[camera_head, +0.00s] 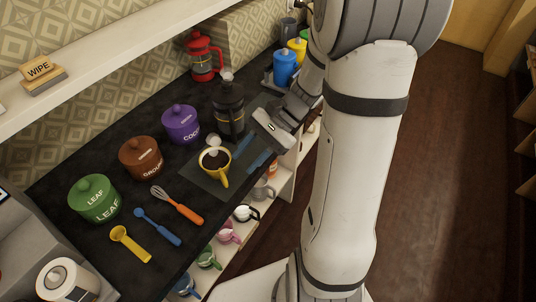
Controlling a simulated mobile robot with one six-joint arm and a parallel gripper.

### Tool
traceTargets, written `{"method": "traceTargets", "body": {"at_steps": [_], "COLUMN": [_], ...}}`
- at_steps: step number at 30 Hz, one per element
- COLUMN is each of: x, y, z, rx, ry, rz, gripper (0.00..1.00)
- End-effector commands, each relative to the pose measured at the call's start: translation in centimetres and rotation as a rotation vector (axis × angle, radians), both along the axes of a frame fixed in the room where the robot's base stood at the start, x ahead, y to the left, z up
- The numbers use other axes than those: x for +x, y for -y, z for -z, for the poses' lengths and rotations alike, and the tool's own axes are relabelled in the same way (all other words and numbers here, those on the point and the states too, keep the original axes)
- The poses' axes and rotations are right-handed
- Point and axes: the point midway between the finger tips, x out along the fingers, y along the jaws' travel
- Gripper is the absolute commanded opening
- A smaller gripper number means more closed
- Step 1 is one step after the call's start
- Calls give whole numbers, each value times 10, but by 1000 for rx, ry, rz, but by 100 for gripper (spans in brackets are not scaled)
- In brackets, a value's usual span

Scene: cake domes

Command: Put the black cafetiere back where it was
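The black cafetiere (230,112) stands upright toward the back of the dark counter, with a pale knob on top. My gripper (266,130) is just to its right and slightly nearer, at about the height of the cafetiere's lower body. A yellow mug (222,178) with dark contents is in front of the cafetiere on a dark grey mat (203,181). A small pale round thing shows at the mug's back rim.
A red cafetiere (203,57) stands behind. Purple (180,124), brown (141,157) and green (94,199) lidded jars line the left. A whisk (178,206) and spoons lie in front. Blue (285,69) and yellow containers stand at back right. Mugs are on the shelf below.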

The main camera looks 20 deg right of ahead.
Motion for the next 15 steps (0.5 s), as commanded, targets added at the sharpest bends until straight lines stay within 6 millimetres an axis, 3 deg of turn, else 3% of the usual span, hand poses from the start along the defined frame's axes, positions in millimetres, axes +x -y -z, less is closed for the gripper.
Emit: {"method": "traceTargets", "body": {"at_steps": [6, 15], "x": [-45, -69], "y": [-6, 10], "z": [-21, -53], "rx": [-349, -732], "ry": [283, 682], "rz": [-356, -743], "gripper": [35, 35]}}
